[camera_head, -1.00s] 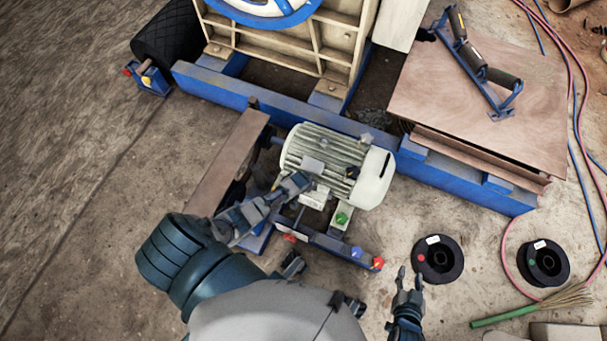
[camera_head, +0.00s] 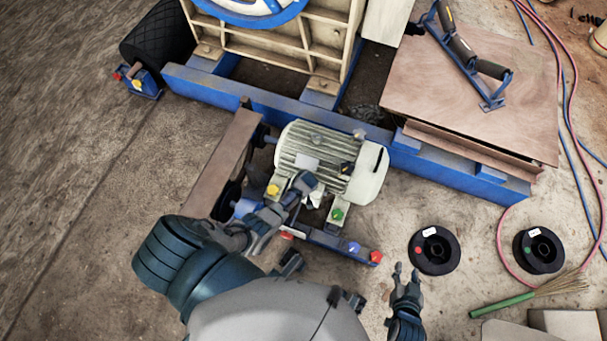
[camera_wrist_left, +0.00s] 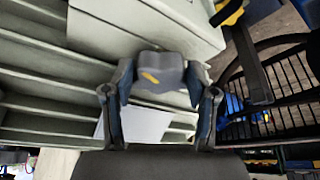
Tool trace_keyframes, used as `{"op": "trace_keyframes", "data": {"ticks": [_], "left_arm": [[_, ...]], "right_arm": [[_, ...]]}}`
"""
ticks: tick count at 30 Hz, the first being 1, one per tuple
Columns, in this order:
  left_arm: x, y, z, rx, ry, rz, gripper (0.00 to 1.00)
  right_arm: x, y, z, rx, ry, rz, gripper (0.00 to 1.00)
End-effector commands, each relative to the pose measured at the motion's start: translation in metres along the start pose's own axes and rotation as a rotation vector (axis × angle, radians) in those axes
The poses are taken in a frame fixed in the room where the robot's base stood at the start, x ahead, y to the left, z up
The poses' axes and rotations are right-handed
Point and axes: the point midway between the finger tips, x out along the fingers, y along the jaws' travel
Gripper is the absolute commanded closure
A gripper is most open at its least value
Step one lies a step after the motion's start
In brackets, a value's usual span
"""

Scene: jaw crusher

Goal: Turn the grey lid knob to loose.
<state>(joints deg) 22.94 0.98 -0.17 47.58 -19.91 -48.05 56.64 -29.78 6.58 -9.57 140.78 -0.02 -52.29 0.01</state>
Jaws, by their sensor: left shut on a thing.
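The grey lid knob (camera_wrist_left: 158,72) is a lobed knob with a yellow mark, in the middle of the left wrist view. It sits by the pale ribbed housing of the motor (camera_head: 325,150). My left gripper (camera_wrist_left: 160,82) has a finger on each side of the knob and is shut on it. In the head view my left gripper (camera_head: 303,183) is at the motor's near side, and I cannot make out the knob there. The yellow mark points left and slightly up in the wrist view. My right gripper (camera_head: 406,272) is open and empty above the floor, lower right.
Yellow (camera_head: 273,190), green (camera_head: 338,214), blue (camera_head: 354,247) and red (camera_head: 376,257) knobs surround the motor's near side. A blue frame beam (camera_head: 440,170) runs behind it. Two black spools (camera_head: 435,250) and a green-handled broom (camera_head: 503,305) lie right on open floor.

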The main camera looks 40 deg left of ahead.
Motion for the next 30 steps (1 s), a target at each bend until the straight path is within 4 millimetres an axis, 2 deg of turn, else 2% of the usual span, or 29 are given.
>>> {"op": "trace_keyframes", "data": {"ticks": [1,11,12,15,25,30], "left_arm": [[-0.003,0.004,-0.008,-0.004,0.014,0.009,0.77],[-0.003,0.004,-0.009,-0.005,0.016,0.008,0.77],[-0.003,0.004,-0.009,-0.005,0.016,0.008,0.38],[-0.003,0.004,-0.008,-0.005,0.014,0.007,0.18],[-0.002,0.001,-0.003,-0.003,0.005,0.001,0.18],[-0.011,0.002,-0.003,-0.003,0.006,0.002,0.18]], "right_arm": [[0.000,0.000,-0.001,0.000,0.003,0.000,0.60],[0.000,-0.001,-0.003,0.000,0.009,-0.002,0.60],[0.000,-0.001,-0.003,0.000,0.009,-0.003,0.60],[0.000,-0.001,-0.002,0.000,0.008,-0.003,0.60],[-0.001,-0.001,-0.005,0.000,0.015,-0.003,0.60],[-0.002,-0.001,-0.004,0.000,0.013,-0.002,0.60]]}}
